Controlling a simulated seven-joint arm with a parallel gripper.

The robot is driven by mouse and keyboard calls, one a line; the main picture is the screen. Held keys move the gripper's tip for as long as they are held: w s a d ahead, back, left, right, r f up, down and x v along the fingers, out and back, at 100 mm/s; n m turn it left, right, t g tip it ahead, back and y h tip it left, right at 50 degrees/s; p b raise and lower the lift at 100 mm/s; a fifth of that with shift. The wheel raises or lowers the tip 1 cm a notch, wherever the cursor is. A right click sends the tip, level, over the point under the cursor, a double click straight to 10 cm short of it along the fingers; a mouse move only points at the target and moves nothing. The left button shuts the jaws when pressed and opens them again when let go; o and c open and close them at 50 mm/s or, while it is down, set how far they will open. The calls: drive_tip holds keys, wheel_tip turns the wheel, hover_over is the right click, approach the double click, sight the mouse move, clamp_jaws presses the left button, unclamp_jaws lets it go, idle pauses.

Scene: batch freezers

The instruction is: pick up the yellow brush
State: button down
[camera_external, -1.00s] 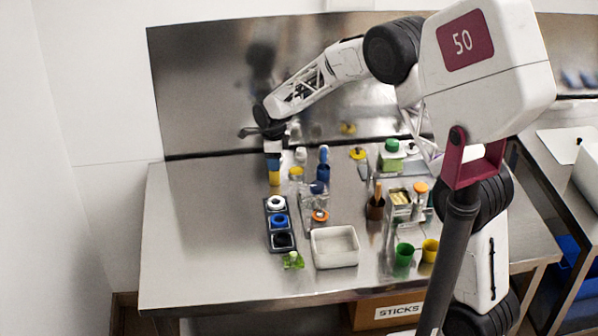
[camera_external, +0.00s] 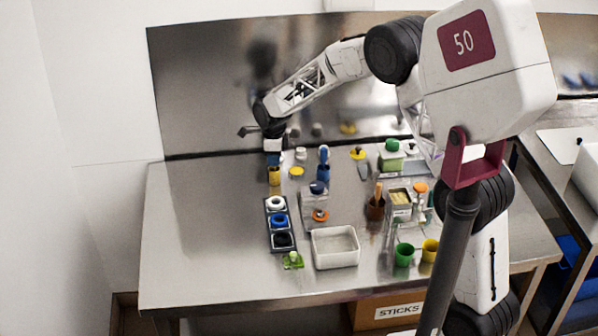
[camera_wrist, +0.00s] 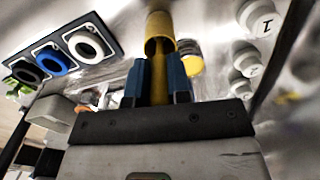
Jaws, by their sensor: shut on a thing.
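My gripper (camera_external: 273,162) is at the back left of the steel table, pointing down. In the wrist view its blue fingers (camera_wrist: 159,82) are closed on the yellow brush's handle (camera_wrist: 158,88). The handle runs from between the fingers toward the mouth of a yellow cup (camera_wrist: 160,24). The cup stands below the fingers in the external view (camera_external: 275,177). The brush's far end is hidden, and I cannot tell how deep it sits in the cup.
A black holder with white, blue and black rings (camera_external: 279,222) is in front of the gripper. A blue brush in a blue cup (camera_external: 323,173) and a yellow lid (camera_external: 296,171) are to the right. A white tray (camera_external: 335,262) is nearer the front. The table's left side is clear.

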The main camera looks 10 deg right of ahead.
wheel_tip(320, 180, up, 10)
drive_tip(key=shift+f, duration=0.25)
idle(0.3)
idle(2.0)
drive_tip(key=w+d+f, duration=0.1)
drive_tip(key=w+d, duration=0.1)
drive_tip(key=d, duration=0.5)
drive_tip(key=shift+w+d+f, duration=0.25)
drive_tip(key=shift+f, duration=0.05)
drive_tip(key=shift+f, duration=0.15)
drive_tip(key=shift+f, duration=2.8)
drive_tip(key=shift+f, duration=0.6)
idle(0.5)
